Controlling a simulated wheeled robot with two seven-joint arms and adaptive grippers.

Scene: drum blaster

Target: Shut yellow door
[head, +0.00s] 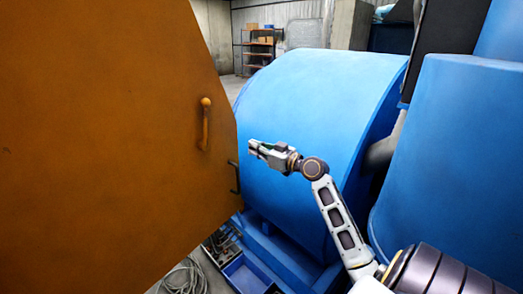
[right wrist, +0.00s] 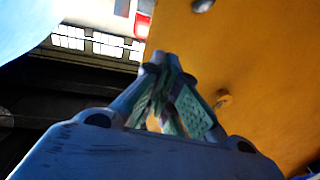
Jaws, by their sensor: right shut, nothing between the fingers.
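The yellow door (head: 110,150) is a large orange-yellow panel that fills the left of the head view and stands open beside the blue machine. It has an orange handle (head: 205,125) and a dark latch handle (head: 234,178) near its right edge. My right gripper (head: 252,148) is shut and empty, just right of the door's edge in the head view. In the right wrist view the shut fingers (right wrist: 165,65) show in front of the door's yellow surface (right wrist: 240,70). Whether they touch the door I cannot tell. My left gripper is not in view.
The blue drum housing (head: 315,110) stands behind my right arm, with another blue machine body (head: 460,150) at right. A blue tray (head: 248,275) and coiled cable (head: 182,278) lie low on the floor. Shelves (head: 257,48) stand far back.

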